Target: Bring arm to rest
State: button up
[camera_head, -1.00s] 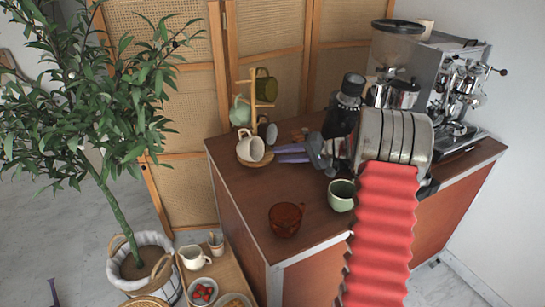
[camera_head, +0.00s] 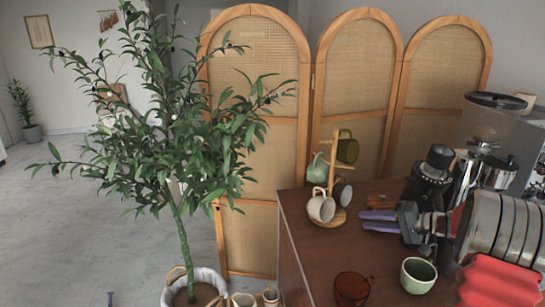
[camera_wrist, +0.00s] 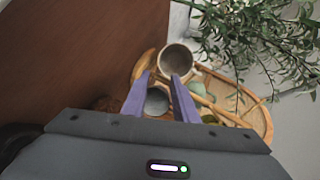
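My gripper (camera_head: 363,221) has two purple fingers and shows at the right of the head view, above the brown cart top. The fingers point left towards the wooden mug tree (camera_head: 337,216) and look a little short of it. In the wrist view the fingers (camera_wrist: 164,78) stand apart with nothing gripped between them. A pale mug (camera_wrist: 176,59) and a grey rounded thing (camera_wrist: 157,101) show beyond them. My red-sleeved arm fills the lower right of the head view and hides part of the cart.
A dark red cup (camera_head: 352,289) and a green cup (camera_head: 419,276) stand near the cart's front, below the gripper. The grinder (camera_head: 488,140) is behind my arm. A potted tree (camera_head: 180,225) and a folding screen (camera_head: 255,150) stand left and behind.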

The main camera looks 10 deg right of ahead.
jog(key=s+a+r+n+g+h, duration=0.1)
jog(key=s+a+r+g, duration=0.1)
jog(key=s+a, duration=0.35)
jog(key=s+a+r+n+g, duration=0.1)
jog(key=s+a+r+g, duration=0.15)
jog(key=a, duration=0.55)
jog(key=s+a+r+n+g+h, duration=0.1)
jog(key=s+a+r, duration=0.2)
jog(key=a, duration=0.4)
jog(key=s+a+n+h, duration=0.2)
jog(key=s+a+h, duration=0.1)
jog(key=s, duration=0.8)
jog(key=s+a+n+h, duration=0.2)
jog(key=s+a+h, duration=0.2)
jog(key=s, duration=0.7)
jog(key=shift+s+a+r+t, duration=0.15)
jog(key=shift+a+r+t, duration=0.1)
jog(key=shift+r+t, duration=0.1)
jog(key=shift+s, duration=0.1)
dwell(2.3)
